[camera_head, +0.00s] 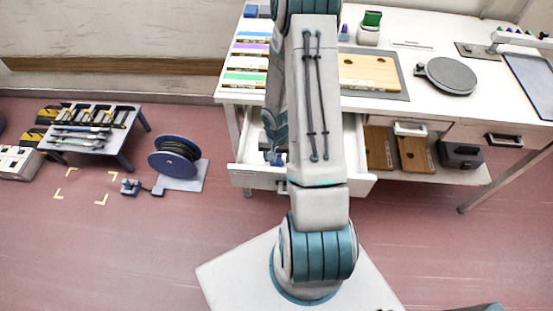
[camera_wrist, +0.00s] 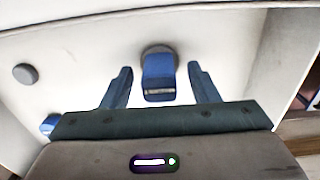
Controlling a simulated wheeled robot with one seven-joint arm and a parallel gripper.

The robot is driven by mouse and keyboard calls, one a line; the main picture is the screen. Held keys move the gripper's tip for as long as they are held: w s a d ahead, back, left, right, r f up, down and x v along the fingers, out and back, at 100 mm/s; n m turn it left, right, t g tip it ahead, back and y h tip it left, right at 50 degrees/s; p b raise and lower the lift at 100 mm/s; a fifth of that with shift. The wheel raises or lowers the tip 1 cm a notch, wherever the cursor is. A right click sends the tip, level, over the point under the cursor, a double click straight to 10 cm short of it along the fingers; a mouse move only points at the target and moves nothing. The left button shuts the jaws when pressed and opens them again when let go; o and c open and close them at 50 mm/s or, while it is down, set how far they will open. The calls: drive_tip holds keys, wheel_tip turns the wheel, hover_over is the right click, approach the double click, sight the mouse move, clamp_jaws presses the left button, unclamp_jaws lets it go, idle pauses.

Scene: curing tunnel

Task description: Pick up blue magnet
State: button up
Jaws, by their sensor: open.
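The blue magnet (camera_wrist: 158,78) shows in the wrist view as a blue block by a round grey piece, inside a white drawer (camera_wrist: 85,62). My gripper (camera_wrist: 159,69) is open, with one blue finger on each side of the magnet. A gap shows between the magnet and each finger. In the head view my gripper (camera_head: 276,156) is low in the pulled-out drawer (camera_head: 245,174), and my arm hides much of the drawer. I cannot clearly tell the magnet from my fingers there.
In the wrist view, a grey disc (camera_wrist: 25,74) and another blue piece (camera_wrist: 48,124) lie at left in the drawer. The drawer walls are close around my gripper. A white worktable (camera_head: 425,105) stands above, with a wooden board (camera_head: 368,70) and a dark round plate (camera_head: 451,75).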

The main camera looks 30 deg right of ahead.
drive_tip(key=shift+f, duration=0.4)
drive_tip(key=c, duration=0.9)
drive_tip(key=shift+r, duration=0.2)
